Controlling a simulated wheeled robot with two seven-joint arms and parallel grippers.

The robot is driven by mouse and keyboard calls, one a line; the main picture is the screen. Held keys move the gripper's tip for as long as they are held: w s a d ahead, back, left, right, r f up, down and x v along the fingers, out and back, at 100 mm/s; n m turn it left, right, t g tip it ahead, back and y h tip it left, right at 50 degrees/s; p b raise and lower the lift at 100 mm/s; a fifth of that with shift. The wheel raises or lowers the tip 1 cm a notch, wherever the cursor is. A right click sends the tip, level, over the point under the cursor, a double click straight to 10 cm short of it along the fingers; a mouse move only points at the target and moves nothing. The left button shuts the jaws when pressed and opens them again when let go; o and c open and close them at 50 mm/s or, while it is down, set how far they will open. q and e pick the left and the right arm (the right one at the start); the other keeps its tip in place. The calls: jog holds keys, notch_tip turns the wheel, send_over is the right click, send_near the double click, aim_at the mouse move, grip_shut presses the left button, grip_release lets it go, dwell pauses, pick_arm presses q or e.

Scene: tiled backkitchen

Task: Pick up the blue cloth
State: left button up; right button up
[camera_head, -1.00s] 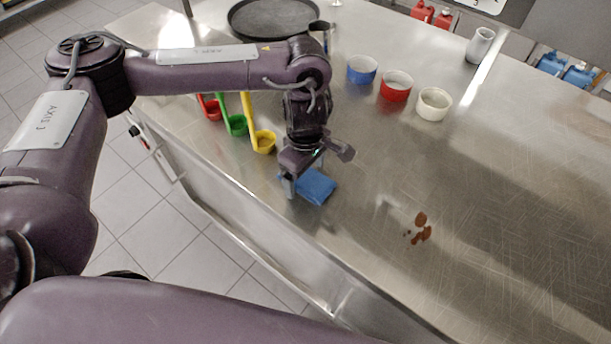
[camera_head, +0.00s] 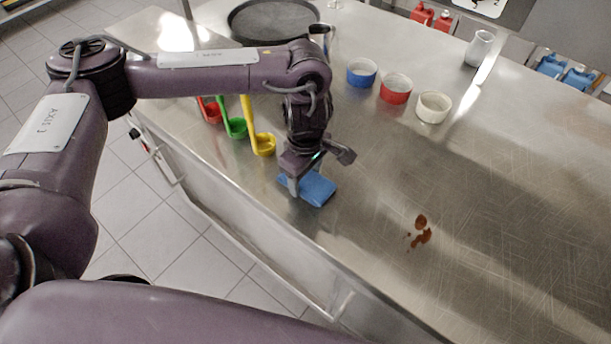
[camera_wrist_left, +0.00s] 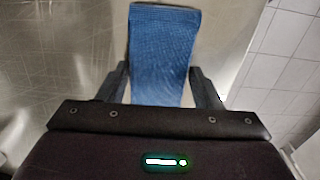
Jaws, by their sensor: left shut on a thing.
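The blue cloth (camera_head: 318,190) lies near the front edge of the steel counter in the head view. My left gripper (camera_head: 305,188) reaches down over it and is shut on it. In the left wrist view the cloth (camera_wrist_left: 162,55) stretches forward between the two fingers of the left gripper (camera_wrist_left: 160,88), with one finger on each side of it. The cloth's underside and the exact contact with the counter are hidden. My right gripper is in neither view.
Red, green and yellow ladles (camera_head: 262,146) lie left of the arm. Blue, red and white bowls (camera_head: 433,107) stand behind, with a black pan (camera_head: 272,20) farther back. A reddish-brown spill (camera_head: 421,232) is on the counter at right. The right part of the counter is mostly clear.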

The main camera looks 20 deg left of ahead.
aim_at(305, 179)
pick_arm(q)
notch_tip(305, 179, up, 20)
jog(key=shift+f, duration=0.15)
dwell(0.3)
jog(key=shift+o, duration=1.4)
jog(key=shift+c, duration=1)
